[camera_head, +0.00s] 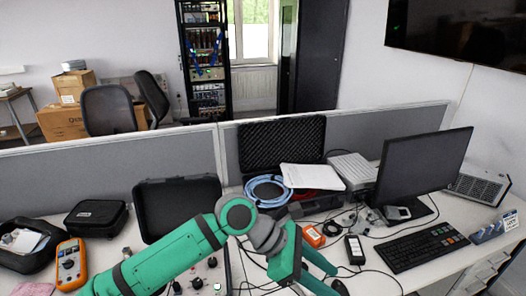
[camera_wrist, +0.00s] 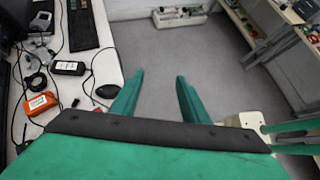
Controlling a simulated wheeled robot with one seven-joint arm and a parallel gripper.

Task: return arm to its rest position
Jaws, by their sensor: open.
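My green arm reaches across the desk from the lower left in the head view. My gripper (camera_head: 334,281) is at its end, near the desk's front edge, and points to the lower right. In the wrist view my gripper (camera_wrist: 160,79) has its two green fingers apart with nothing between them. Grey floor shows between and beyond the fingers. The desk edge is to the left of the fingers in that view.
Near the gripper are an orange device (camera_head: 313,236), a black adapter (camera_head: 354,250), loose cables and a keyboard (camera_head: 421,248). A monitor (camera_head: 424,168) stands right. An open black case (camera_head: 176,205) and an orange multimeter (camera_head: 70,264) are left. A divider (camera_head: 110,168) runs behind.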

